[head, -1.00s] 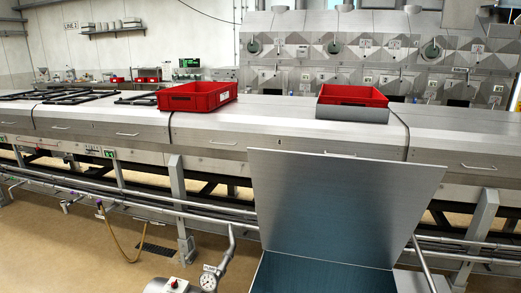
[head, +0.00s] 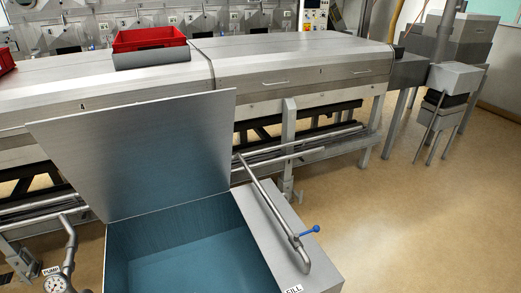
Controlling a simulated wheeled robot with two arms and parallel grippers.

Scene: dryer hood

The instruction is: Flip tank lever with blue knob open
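The tank lever with the blue knob (head: 315,229) sits on a bent metal pipe (head: 270,200) at the right side of an open steel tank (head: 262,242). The lever points up and to the right from the pipe, and the blue knob is at its outer end. The pipe runs down along the tank's right ledge, above a label reading "FILL" (head: 293,291). The tank lid (head: 140,150) stands raised at the back. Blue-tinted surface shows inside the tank. Neither of my grippers is in view.
A long steel dryer hood (head: 290,65) runs behind the tank, with a red crate (head: 150,39) on top. A pressure gauge (head: 55,283) stands left of the tank. Grey metal boxes on legs stand at the far right. The tan floor (head: 410,210) right of the tank is clear.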

